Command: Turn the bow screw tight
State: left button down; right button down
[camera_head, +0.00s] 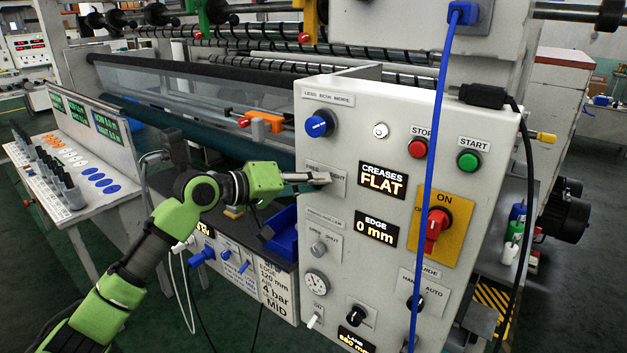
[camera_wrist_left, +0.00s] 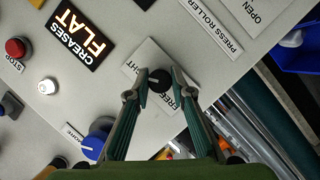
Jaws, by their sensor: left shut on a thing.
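The bow screw is a small black knob that shows in the left wrist view (camera_wrist_left: 160,81), on a pale plate lettered FREE and, partly covered, "GHT". In the head view the plate (camera_head: 340,187) is on the grey control panel, below the blue knob (camera_head: 319,124) marked LESS BOW MORE. My left gripper (camera_head: 319,180) reaches in from the left, its fingertips at the plate. In the left wrist view its fingers (camera_wrist_left: 157,88) are on either side of the black knob, shut on it. The fingers hide the knob in the head view. My right gripper is not in view.
The display (camera_head: 382,181) reads CREASES FLAT; the one below (camera_head: 376,229) reads EDGE 0 mm. A red STOP button (camera_head: 418,147) and green START button (camera_head: 467,161) are to the right. A blue cable (camera_head: 431,170) hangs before the panel. A blue bin (camera_head: 282,235) is below my wrist.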

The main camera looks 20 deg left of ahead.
pick_arm(q)
jog(key=shift+f, duration=0.1)
dwell(0.3)
jog(key=c, duration=1.8)
grip_release()
jog(key=v, duration=1.2)
